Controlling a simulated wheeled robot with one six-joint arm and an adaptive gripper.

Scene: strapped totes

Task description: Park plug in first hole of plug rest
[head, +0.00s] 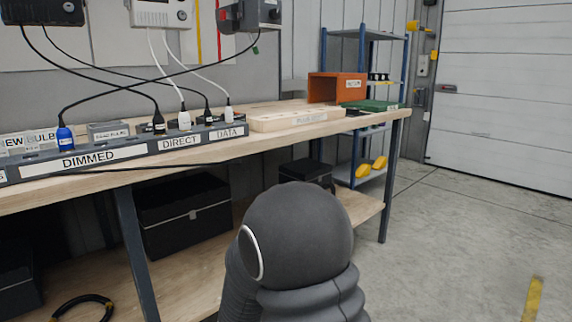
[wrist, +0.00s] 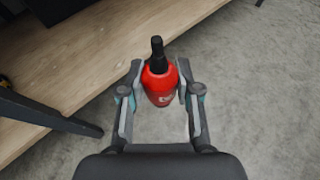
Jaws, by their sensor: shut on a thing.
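In the wrist view, my gripper (wrist: 160,72) is shut on a red plug (wrist: 158,89) with a black end pointing up the picture. The plug is between the two fingers, with shelf and floor behind it. In the head view, the plug rest (head: 298,119) is a pale, labelled block on the workbench, right of the socket strip. Its holes cannot be made out. My gripper and the red plug do not show in the head view; only a dark rounded part of my arm does.
The socket strip (head: 125,151), marked DIMMED, DIRECT and DATA, holds a blue plug (head: 65,138) and several black and white ones with hanging cables. An orange box (head: 330,87) and green board (head: 372,105) are at the bench's right end. Open floor is at right.

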